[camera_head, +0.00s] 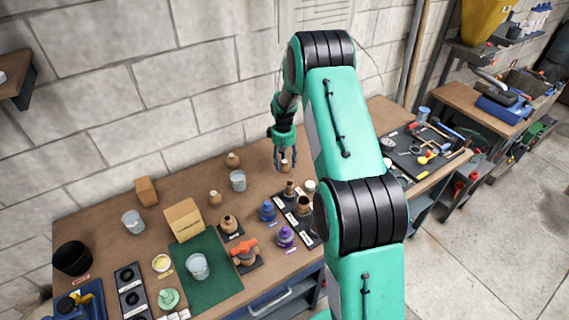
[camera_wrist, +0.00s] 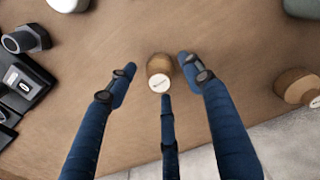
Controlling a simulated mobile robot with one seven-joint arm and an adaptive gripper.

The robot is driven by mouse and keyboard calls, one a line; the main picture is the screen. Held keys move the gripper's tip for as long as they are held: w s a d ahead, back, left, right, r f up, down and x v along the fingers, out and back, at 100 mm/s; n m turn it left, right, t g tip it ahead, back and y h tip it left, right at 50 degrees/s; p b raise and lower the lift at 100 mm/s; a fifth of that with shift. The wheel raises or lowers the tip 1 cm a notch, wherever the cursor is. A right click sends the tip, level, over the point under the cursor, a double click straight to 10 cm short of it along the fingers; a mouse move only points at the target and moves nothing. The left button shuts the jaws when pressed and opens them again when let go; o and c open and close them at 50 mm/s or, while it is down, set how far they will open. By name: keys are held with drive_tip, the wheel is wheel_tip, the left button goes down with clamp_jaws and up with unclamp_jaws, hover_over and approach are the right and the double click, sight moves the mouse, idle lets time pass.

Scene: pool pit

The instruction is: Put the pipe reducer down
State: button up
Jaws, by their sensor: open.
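The brown pipe reducer (camera_wrist: 157,66) has a pale labelled end and is on the wooden bench in the wrist view, between my fingertips. It shows small in the head view (camera_head: 285,166), just below my fingers near the back of the bench. My gripper (camera_wrist: 160,77) has its three blue fingers spread: one on the left, one on the right and one at the near side. It also shows in the head view (camera_head: 284,157). The side fingers stand apart from the reducer; I cannot tell whether the near finger touches it.
A similar brown fitting (camera_wrist: 295,87) lies to the right in the wrist view. A dark labelled tray (camera_head: 296,218) holds fittings. A grey cup (camera_head: 238,180), a cardboard box (camera_head: 184,220) and a green mat (camera_head: 216,292) are further left. Bare bench surrounds the reducer.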

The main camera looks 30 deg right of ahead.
wheel_tip(320, 180, up, 11)
drive_tip(key=shift+a+f+p, duration=0.15)
drive_tip(key=shift+p, duration=0.2)
idle(0.5)
wheel_tip(320, 180, up, 15)
drive_tip(key=t, duration=0.1)
hover_over(284, 162)
drive_tip(key=s+a, duration=0.5)
drive_tip(key=a, duration=0.3)
drive_tip(key=s+a+r+t, duration=0.2)
drive_tip(key=s+a+r, duration=0.75)
drive_tip(key=r, duration=0.25)
drive_tip(key=s+a+r+t, duration=0.1)
drive_tip(key=s+a, duration=0.2)
drive_tip(key=s, duration=0.7)
drive_tip(key=s+a+r+m, duration=0.1)
drive_tip(key=s+a, duration=0.3)
drive_tip(key=s, duration=0.6)
drive_tip(key=s+a+r+t, duration=0.1)
drive_tip(key=s+a, duration=0.3)
drive_tip(key=s, duration=0.5)
drive_tip(key=shift+s+r+m+t, duration=0.3)
drive_tip(key=shift+s+r, duration=0.1)
drive_tip(key=shift+r, duration=0.5)
